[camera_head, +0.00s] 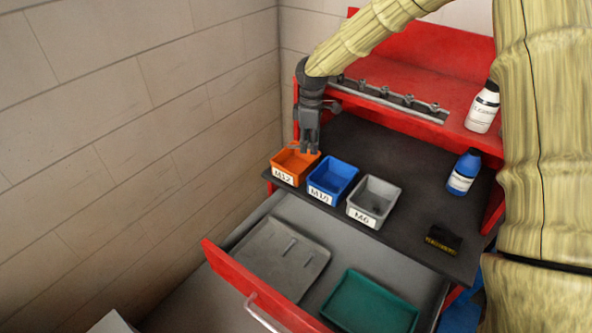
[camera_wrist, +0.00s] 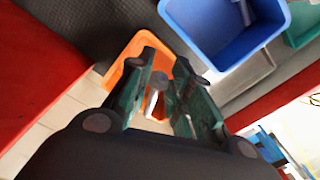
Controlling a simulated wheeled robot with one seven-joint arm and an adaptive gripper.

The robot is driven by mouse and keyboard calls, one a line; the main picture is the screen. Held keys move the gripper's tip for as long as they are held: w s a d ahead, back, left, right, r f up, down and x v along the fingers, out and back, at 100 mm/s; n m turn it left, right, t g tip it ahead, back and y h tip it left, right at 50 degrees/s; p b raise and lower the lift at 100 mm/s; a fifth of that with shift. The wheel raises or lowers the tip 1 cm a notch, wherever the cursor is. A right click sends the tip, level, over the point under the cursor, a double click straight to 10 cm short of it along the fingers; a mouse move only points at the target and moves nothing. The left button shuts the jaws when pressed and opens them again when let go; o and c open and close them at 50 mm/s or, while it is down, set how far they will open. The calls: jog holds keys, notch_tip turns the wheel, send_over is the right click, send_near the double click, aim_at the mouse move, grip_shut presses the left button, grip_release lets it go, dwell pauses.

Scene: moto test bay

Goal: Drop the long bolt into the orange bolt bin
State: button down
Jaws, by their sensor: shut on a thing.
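The orange bolt bin (camera_head: 284,179), labelled M12, stands at the left end of a row of bins on the dark worktop. My gripper (camera_head: 309,151) points down over this bin. In the wrist view my gripper (camera_wrist: 158,98) is shut on a grey metal bolt (camera_wrist: 154,98), held between the fingers. The orange bin (camera_wrist: 143,42) shows behind the fingers, partly hidden by them. In the head view I cannot make out the bolt, and its full length is hidden in the wrist view.
A blue bin (camera_head: 323,196) and a grey bin (camera_head: 363,216) stand right of the orange bin. The open drawer below holds a grey tray (camera_head: 268,272) with two slim pieces and a green tray (camera_head: 370,305). Blue (camera_head: 463,172) and white (camera_head: 483,108) bottles stand right. A wall is left.

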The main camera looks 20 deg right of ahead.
jog(key=shift+w+f+b, duration=0.1)
jog(key=shift+f+b, duration=0.65)
jog(key=shift+f, duration=0.8)
jog(key=shift+r, duration=0.1)
jog(key=c, duration=1.2)
grip_release()
notch_tip(320, 180, up, 12)
